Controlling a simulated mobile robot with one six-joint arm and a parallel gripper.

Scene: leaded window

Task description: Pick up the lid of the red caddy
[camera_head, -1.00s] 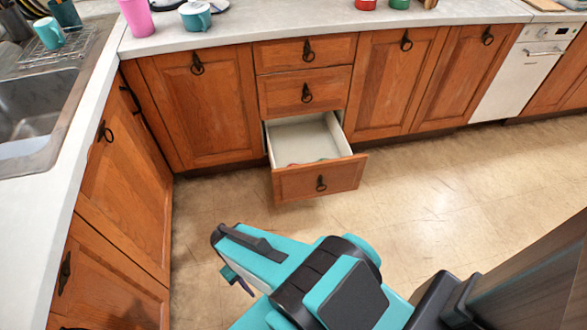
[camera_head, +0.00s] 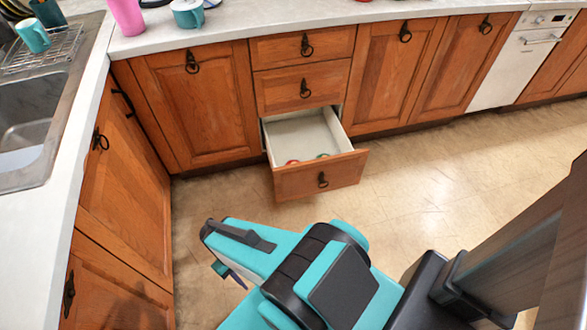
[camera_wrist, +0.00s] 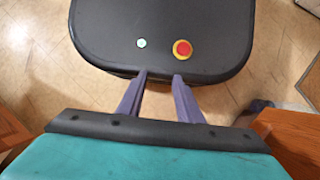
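The red caddy cannot be made out now; the view cuts off just past the counter's front part. Inside the open bottom drawer (camera_head: 318,180) lie a small red item (camera_head: 292,162) and a small green item (camera_head: 322,156), mostly hidden by the drawer front; I cannot tell whether either is a lid. My gripper (camera_wrist: 160,76) is open and empty, its two purple fingers apart over my own dark base. In the head view it hangs above the floor, in front of and left of the drawer, with its fingers partly hidden.
Counter (camera_head: 225,24) holds a pink cup (camera_head: 127,15) and a teal pot (camera_head: 188,13). A sink (camera_head: 25,120) and dish rack (camera_head: 45,55) are at left. Wooden cabinets (camera_head: 195,105) line the wall. The drawer juts into the room; floor (camera_head: 440,190) at right is clear.

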